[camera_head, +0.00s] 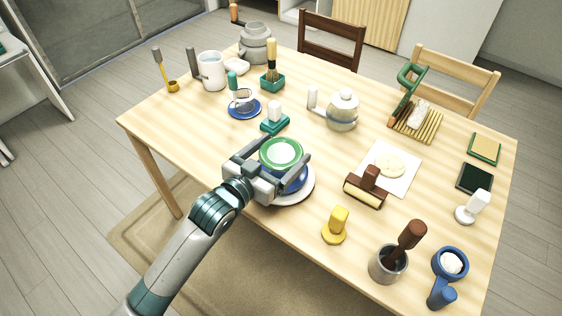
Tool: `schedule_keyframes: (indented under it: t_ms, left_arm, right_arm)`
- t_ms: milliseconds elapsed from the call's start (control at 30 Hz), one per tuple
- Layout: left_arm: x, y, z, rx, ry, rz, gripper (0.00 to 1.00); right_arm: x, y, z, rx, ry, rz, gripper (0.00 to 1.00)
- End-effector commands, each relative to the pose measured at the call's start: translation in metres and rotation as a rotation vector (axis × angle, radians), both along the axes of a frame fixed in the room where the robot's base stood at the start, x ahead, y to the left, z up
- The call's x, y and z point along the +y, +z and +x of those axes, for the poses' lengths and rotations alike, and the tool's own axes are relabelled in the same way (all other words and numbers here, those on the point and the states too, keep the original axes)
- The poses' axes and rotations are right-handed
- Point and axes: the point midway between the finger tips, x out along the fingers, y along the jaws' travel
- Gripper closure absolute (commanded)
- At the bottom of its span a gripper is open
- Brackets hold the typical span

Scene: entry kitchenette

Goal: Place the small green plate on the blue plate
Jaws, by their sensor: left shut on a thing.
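The small green plate (281,152), with a pale centre, is between the fingers of my left gripper (283,150), which is shut on it. The blue plate (296,182) shows just below and in front of it, partly hidden by the gripper and the green plate. The blue plate lies on a larger white plate (303,194). The green plate is over the blue plate; whether they touch is hard to tell. My right gripper is not in view.
On the wooden table (190,138), a green-based stamp-like tool (275,123) stands behind the plates. A brown-handled block (366,188) is to the right, and a yellow tool (336,225) is at the lower right. A teapot (342,110) stands farther back.

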Motion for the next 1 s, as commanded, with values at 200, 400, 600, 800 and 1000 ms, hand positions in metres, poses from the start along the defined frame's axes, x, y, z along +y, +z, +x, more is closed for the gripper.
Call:
schedule_keyframes:
  t_ms: [200,400,600,800,1000]
  left_arm:
    - [0.0,-0.018,0.0,0.002,0.001,0.001,0.39]
    - [0.0,-0.038,-0.001,0.0,0.0,0.0,0.39]
    - [0.0,-0.04,-0.001,-0.001,0.0,-0.001,0.39]
    - [0.0,-0.042,-0.001,0.0,0.0,0.0,0.39]
    - [0.0,-0.042,-0.001,0.0,0.0,0.0,0.0]
  right_arm:
    - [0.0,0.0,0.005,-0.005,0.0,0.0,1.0]
    - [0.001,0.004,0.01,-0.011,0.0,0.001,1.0]
    - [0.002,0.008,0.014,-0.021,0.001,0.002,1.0]
    - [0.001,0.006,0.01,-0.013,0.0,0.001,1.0]
    - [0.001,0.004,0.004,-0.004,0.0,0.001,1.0]
